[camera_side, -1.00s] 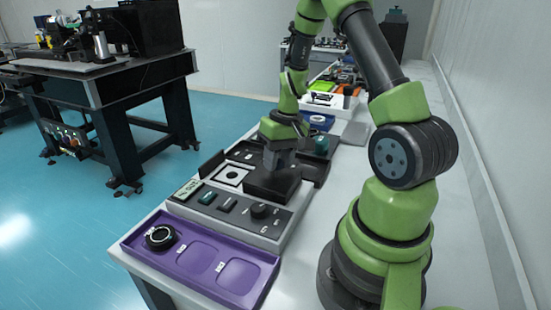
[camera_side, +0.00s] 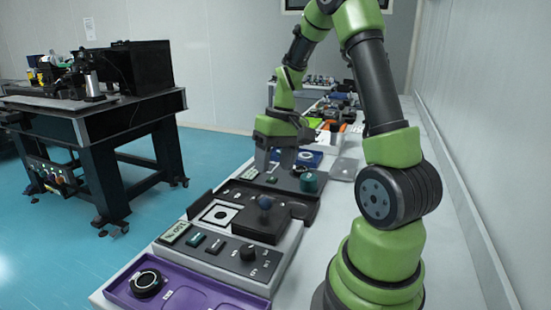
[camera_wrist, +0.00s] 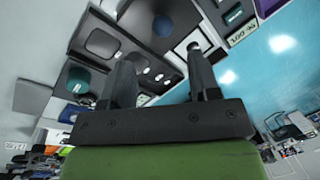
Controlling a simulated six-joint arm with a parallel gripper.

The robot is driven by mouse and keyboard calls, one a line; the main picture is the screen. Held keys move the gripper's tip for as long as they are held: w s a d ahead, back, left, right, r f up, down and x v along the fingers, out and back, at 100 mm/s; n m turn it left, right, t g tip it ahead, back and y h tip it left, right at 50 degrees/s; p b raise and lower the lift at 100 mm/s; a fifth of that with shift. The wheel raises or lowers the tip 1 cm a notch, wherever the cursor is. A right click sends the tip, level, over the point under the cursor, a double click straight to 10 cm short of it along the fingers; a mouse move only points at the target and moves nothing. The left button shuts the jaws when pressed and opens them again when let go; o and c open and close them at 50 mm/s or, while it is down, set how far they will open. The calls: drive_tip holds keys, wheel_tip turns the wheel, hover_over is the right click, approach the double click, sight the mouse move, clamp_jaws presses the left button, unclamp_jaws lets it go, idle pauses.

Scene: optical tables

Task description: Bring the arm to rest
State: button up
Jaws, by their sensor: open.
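My gripper (camera_side: 275,166) hangs over the far part of the bench-top equipment, fingers pointing down and apart. In the wrist view my gripper (camera_wrist: 163,58) also shows open, with nothing between its two fingers. Below and ahead of it in that view are the dark tray (camera_wrist: 150,75) and a dark block with a blue ball-shaped knob (camera_wrist: 162,25). In the side view this block (camera_side: 262,226) stands nearer the camera than my gripper, apart from it. My arm is bent, with the forearm raised.
A grey control box (camera_side: 215,258) with buttons and a knob stands in front. A purple tray (camera_side: 190,297) holding a black ring (camera_side: 147,283) is nearest. A green round knob (camera_side: 309,182) is close to my gripper. A wall runs along the right.

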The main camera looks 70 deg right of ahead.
drive_tip(key=shift+r, duration=0.4)
drive_tip(key=a+r+n+t+h, duration=0.1)
drive_tip(key=a+r+t, duration=0.1)
drive_tip(key=a+r, duration=0.65)
drive_tip(key=s+a+r+n+t+y, duration=0.1)
drive_tip(key=s+a+r+t, duration=0.2)
drive_tip(key=s+a, duration=0.5)
drive_tip(key=shift+a+r+n+t, duration=0.4)
drive_tip(key=shift+a+t, duration=0.1)
drive_tip(key=shift+a, duration=0.75)
